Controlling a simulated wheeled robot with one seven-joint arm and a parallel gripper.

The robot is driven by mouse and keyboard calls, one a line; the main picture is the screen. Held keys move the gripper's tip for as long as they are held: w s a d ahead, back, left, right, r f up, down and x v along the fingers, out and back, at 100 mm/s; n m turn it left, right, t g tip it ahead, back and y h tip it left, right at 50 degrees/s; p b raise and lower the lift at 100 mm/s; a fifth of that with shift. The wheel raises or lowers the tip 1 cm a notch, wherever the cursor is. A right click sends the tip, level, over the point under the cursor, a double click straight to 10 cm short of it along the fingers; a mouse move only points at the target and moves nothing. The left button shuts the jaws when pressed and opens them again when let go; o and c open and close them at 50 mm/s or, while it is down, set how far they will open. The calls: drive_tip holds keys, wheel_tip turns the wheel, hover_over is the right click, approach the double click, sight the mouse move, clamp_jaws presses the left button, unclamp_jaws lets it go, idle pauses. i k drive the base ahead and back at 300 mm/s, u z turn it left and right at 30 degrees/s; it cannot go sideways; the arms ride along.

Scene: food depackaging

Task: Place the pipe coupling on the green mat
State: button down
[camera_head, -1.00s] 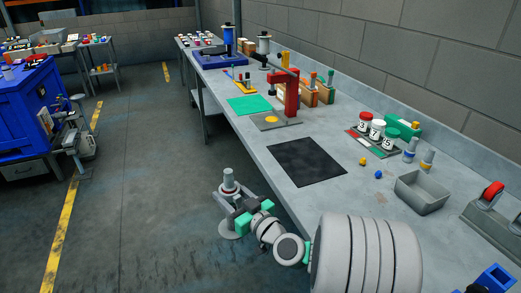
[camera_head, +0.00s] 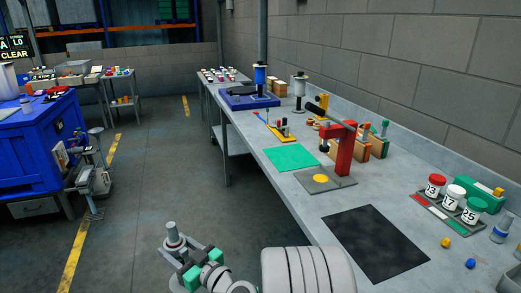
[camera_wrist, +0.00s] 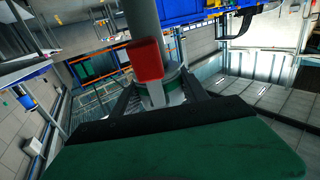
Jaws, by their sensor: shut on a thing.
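My gripper (camera_head: 184,256) is shut on a grey upright cylinder with a wider collar and a red part, which looks like the pipe coupling (camera_head: 173,239). It is held over the floor, left of the bench and clear of it. In the wrist view the grey pipe coupling (camera_wrist: 141,20) stands between the dark fingers, with a red block on its near side; its lower end is partly hidden. The flat green mat (camera_head: 291,157) lies on the bench near its left edge, beyond my gripper, and looks bare.
A red press (camera_head: 343,152) on a grey plate stands right of the mat. A black mat (camera_head: 375,243) lies nearer. A yellow tray (camera_head: 281,132) with small parts lies behind the green mat. Lidded jars (camera_head: 454,196) stand at right. The floor aisle (camera_head: 150,190) is clear.

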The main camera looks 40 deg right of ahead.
sight(282, 154)
drive_tip(key=z, duration=0.3)
drive_tip(key=i, duration=1.05)
drive_tip(key=z, duration=0.5)
